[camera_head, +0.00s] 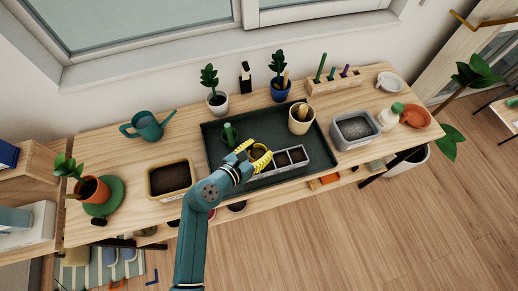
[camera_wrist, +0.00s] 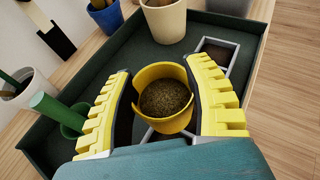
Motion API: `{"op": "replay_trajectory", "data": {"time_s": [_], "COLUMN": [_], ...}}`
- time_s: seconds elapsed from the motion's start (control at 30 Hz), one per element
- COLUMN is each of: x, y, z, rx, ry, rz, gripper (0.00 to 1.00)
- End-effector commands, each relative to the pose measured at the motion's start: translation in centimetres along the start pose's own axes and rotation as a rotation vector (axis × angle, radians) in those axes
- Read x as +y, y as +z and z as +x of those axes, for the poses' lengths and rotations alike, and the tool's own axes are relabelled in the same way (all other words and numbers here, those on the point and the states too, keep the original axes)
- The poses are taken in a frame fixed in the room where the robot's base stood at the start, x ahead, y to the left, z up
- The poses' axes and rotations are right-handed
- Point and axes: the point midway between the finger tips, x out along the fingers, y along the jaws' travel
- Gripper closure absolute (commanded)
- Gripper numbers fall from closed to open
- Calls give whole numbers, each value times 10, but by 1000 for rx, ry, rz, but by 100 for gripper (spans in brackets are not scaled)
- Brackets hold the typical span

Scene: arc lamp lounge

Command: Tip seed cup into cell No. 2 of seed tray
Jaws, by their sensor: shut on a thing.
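The yellow seed cup (camera_wrist: 165,120) is between my gripper's (camera_wrist: 165,100) yellow ribbed fingers in the wrist view, with brown seed inside. It looks about upright. In the head view the cup (camera_head: 259,151) and my gripper (camera_head: 250,152) are at the left part of the grey seed tray (camera_head: 273,176). The seed tray has a row of cells with dark soil; two on the right show clearly, and the left part is partly hidden by the cup and gripper. One soil cell (camera_wrist: 215,52) shows beyond the cup in the wrist view. Cell numbers cannot be read.
The seed tray stands in a dark green tray (camera_head: 222,175). A beige pot (camera_head: 301,120) stands behind it, and a green can-like thing (camera_head: 229,134) to the left. A soil box (camera_head: 169,178) and a grey gravel tub (camera_head: 355,130) flank the green tray. Potted plants line the back.

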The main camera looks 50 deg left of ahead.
Motion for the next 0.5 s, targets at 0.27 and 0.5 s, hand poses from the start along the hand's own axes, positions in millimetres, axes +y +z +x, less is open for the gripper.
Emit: {"op": "replay_trajectory", "data": {"time_s": [0.27,0.5], "x": [0,0], "y": [-2,-5], "z": [1,2], "rx": [-1,-1], "ry": [0,0], "rz": [1,0], "gripper": [86,86]}}
